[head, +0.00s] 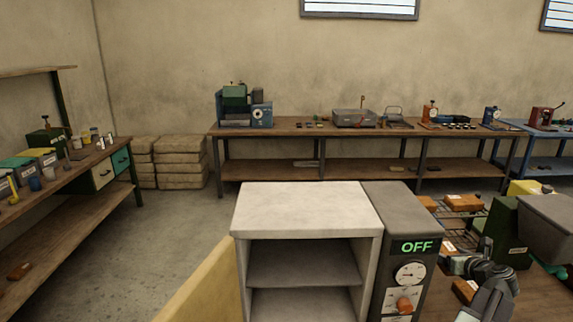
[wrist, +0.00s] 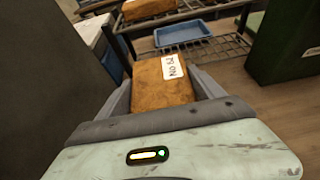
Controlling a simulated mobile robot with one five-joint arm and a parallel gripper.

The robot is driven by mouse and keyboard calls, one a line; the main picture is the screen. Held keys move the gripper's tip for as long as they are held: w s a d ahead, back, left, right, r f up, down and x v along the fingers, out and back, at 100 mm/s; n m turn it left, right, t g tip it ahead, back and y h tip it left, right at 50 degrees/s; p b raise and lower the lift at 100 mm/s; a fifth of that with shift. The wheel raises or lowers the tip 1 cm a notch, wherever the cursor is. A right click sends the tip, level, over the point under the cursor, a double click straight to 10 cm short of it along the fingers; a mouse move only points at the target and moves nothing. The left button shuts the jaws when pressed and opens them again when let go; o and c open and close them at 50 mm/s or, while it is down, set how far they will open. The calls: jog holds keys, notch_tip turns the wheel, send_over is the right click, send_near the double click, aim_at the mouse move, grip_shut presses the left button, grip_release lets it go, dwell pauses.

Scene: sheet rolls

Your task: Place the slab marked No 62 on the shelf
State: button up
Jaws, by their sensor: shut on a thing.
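The slab marked No 62 (wrist: 165,82) is an orange-brown block with a white label, seen in the wrist view. My gripper (wrist: 163,88) is shut on it, with one grey finger along each side. In the head view my arm reaches in from the lower right; I cannot tell the held slab there for sure. A white open-fronted cabinet (head: 305,205) stands in front of me with a grey shelf (head: 303,262) inside, and the visible part of this shelf is bare. My gripper is to the right of the cabinet.
A dark control box (head: 400,212) reading OFF adjoins the cabinet's right side. A wire rack (wrist: 205,48) holds another orange slab (wrist: 148,8) and a blue tray (wrist: 182,33). A green box (wrist: 288,45) stands to the right. A yellow panel (head: 205,285) flanks the cabinet's left.

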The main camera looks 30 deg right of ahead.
jog(key=shift+r, duration=0.8)
jog(key=shift+f, duration=0.25)
jog(key=shift+s, duration=0.15)
